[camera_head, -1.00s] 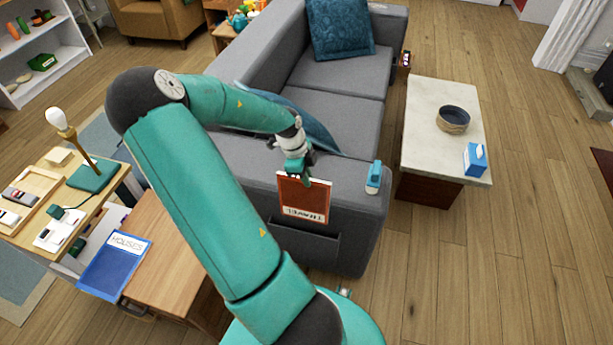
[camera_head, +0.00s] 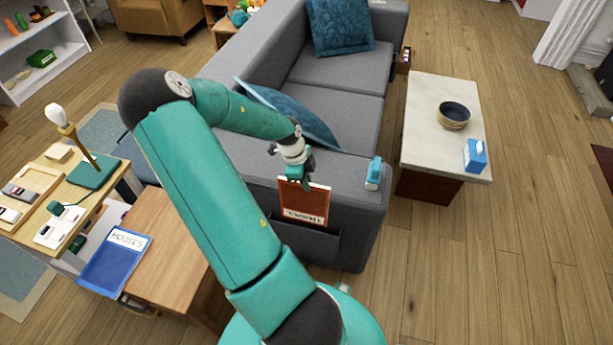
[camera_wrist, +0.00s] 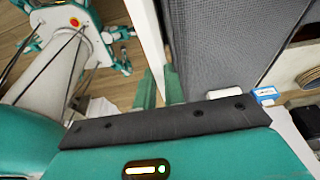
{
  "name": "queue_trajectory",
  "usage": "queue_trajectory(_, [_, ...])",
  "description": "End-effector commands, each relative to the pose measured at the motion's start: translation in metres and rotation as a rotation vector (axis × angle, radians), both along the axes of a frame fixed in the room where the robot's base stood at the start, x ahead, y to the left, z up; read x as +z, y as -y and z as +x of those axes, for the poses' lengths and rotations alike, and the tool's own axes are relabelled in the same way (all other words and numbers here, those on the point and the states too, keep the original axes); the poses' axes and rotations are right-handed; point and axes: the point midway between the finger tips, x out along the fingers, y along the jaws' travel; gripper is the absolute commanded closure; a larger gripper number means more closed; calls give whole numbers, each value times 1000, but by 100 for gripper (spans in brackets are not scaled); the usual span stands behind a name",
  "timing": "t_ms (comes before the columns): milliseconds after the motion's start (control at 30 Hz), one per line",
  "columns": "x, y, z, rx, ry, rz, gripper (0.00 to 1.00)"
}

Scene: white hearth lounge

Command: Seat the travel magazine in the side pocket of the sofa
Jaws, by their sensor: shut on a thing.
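The travel magazine (camera_head: 305,203) is red-brown with a white title band along its lower edge, the lettering upside down. It hangs upright against the outer face of the sofa's near arm. My gripper (camera_head: 300,180) is shut on its top edge. The side pocket (camera_head: 305,240) is a dark grey pouch on that arm face, directly below the magazine. The magazine's lower edge is near the pocket's mouth; I cannot tell whether it is inside. In the wrist view my gripper's green fingers (camera_wrist: 158,88) show beside the pale magazine edge (camera_wrist: 150,40), with the grey sofa (camera_wrist: 215,40) to the right.
A blue-and-white bottle (camera_head: 374,173) stands on the sofa arm, right of my gripper. A low table (camera_head: 425,130) with a bowl (camera_head: 454,115) and carton (camera_head: 475,155) stands right.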

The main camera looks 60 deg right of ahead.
Motion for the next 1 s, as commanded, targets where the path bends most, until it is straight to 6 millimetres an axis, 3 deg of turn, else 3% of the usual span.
queue_trajectory(267, [-12, 0, -1, -1, 0, 0, 100])
queue_trajectory(1000, [-12, 0, 0, -1, 0, 0, 100])
